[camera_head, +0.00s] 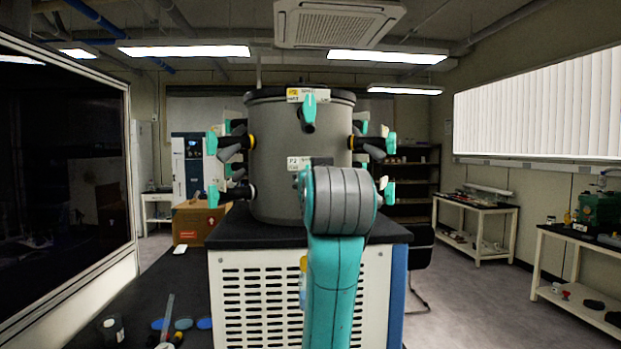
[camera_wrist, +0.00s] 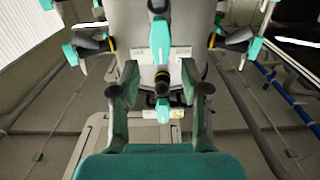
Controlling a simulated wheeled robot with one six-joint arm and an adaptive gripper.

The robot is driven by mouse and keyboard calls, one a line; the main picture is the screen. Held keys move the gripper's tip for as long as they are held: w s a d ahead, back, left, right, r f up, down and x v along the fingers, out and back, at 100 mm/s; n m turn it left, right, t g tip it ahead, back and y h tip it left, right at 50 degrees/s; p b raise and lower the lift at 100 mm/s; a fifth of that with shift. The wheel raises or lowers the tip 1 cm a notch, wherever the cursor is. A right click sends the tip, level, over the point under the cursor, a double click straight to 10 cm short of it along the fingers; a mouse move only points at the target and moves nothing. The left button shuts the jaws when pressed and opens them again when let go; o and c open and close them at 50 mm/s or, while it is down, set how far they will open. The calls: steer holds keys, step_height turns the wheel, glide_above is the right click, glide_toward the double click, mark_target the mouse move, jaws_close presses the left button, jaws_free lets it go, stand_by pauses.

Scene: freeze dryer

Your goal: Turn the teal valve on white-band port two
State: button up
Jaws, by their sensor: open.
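In the wrist view, which appears upside down, a teal valve handle (camera_wrist: 160,40) on a black stub stands out from the grey drum, near a white label. In the head view, a label reading P2 (camera_head: 300,162) sits on the front of the drum just above my arm, which hides most of the port below it. My gripper (camera_wrist: 160,66) is open and empty, its two fingers spread on either side of the drum's midline. The handle appears beyond the fingertips, apart from them. My gripper is hidden behind my arm in the head view.
The grey drum (camera_head: 275,200) stands on a black-topped white cabinet (camera_head: 265,295). Another front valve (camera_head: 309,108) is above the P2 label, with teal valves along both sides. A cardboard box (camera_head: 195,222) is behind at left. Side tables stand at right, with open floor between.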

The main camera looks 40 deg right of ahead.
steer(key=x, duration=0.6)
jaws_close()
